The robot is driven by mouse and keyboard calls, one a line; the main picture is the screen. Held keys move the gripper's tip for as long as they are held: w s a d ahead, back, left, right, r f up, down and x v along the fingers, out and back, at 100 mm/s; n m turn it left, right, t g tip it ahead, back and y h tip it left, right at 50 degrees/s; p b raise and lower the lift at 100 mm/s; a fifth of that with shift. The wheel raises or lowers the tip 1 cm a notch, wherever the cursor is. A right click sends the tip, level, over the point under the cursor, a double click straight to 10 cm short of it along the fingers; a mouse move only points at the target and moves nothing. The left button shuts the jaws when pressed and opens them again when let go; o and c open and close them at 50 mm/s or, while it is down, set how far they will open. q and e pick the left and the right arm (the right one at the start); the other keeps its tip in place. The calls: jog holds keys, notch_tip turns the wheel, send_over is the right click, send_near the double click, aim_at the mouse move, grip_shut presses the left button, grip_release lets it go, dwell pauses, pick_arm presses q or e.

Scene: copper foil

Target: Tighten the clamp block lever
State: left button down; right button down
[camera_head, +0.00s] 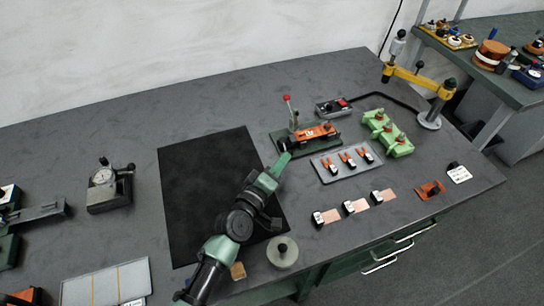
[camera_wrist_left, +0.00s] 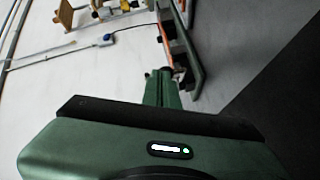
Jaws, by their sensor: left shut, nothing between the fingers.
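The clamp block is an orange block (camera_head: 314,132) on a dark green base plate (camera_head: 305,145), right of the black mat. Its upright lever with a red knob (camera_head: 286,98) rises from the plate's left part. My left gripper (camera_head: 286,154) is shut and empty at the near left side of the plate, below the lever; I cannot tell whether it touches anything. In the left wrist view the closed fingers (camera_wrist_left: 160,76) point at the clamp block's base plate (camera_wrist_left: 196,72), with the orange part (camera_wrist_left: 166,42) beyond. My right gripper is not in view.
A grey tray (camera_head: 327,173) with several orange-and-black pieces lies right of my gripper. A green fixture (camera_head: 386,134), a small control box (camera_head: 334,107) and a yellow-armed stand (camera_head: 412,80) are behind. The black mat (camera_head: 205,180) is clear apart from my arm over it.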

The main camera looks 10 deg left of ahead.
pick_arm(q)
jog(key=shift+w+d, duration=0.15)
jog(key=shift+d, duration=0.9)
jog(key=shift+d+r, duration=0.15)
jog(key=shift+d+p, duration=0.2)
jog(key=shift+p, duration=0.1)
